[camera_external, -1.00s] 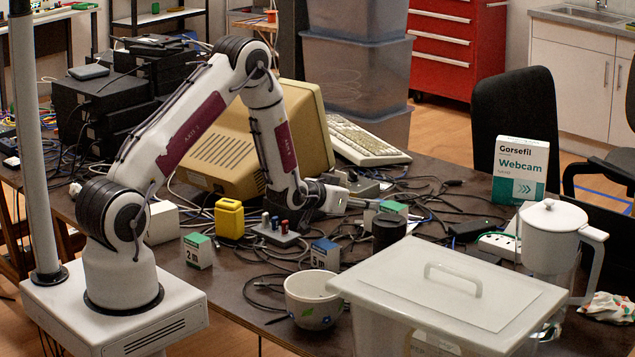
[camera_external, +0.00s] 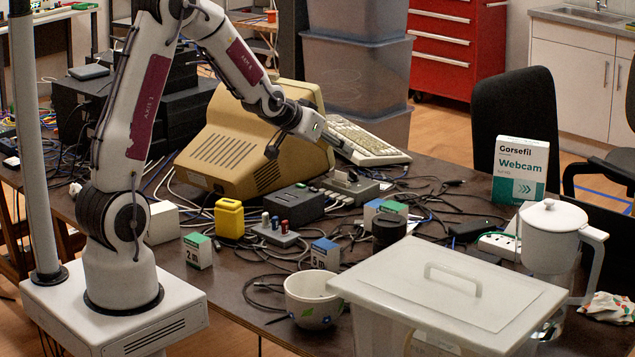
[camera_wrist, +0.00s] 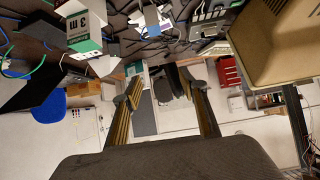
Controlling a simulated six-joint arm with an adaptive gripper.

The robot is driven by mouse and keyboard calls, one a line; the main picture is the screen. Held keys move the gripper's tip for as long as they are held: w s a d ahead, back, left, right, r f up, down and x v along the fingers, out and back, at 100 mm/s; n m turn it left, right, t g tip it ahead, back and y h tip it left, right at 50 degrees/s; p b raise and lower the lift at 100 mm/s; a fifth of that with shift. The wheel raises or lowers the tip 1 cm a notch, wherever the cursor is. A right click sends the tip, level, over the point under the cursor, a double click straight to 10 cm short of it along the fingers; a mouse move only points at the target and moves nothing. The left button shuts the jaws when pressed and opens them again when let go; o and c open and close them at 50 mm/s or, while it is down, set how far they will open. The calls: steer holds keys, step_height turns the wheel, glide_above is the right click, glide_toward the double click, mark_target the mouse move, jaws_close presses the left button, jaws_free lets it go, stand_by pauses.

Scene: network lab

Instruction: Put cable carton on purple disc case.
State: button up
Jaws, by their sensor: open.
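Several small cartons marked with lengths stand on the dark table, and I cannot tell which one the task means. A green-topped carton marked 2 m (camera_external: 197,252) is at the left, and a blue-topped carton marked 5 m (camera_external: 325,254) is near the bowl. A green-topped carton (camera_external: 394,209) stands beside a blue one (camera_external: 372,212) behind the black cylinder. I cannot make out a purple disc case.
A beige monitor (camera_external: 235,150) is left of my gripper. Cables, grey switch boxes (camera_external: 293,204) and a yellow container (camera_external: 229,218) crowd the table. A white bowl (camera_external: 312,299), lidded clear bin (camera_external: 450,290), white jug (camera_external: 553,235) and webcam box (camera_external: 520,170) stand in front and right.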

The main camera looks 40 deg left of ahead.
steer(key=s+r+g, duration=0.1)
steer(key=s+r, duration=0.2)
steer(key=s, duration=0.9)
steer(key=s+r+g, duration=0.2)
steer(key=s+r, duration=0.1)
steer(key=s, duration=1)
steer(key=s+r+g, duration=0.2)
steer(key=s+r, duration=0.1)
steer(key=s, duration=1)
steer(key=shift+a, duration=0.15)
steer(key=shift+o, duration=0.6)
steer(key=shift+s, duration=0.1)
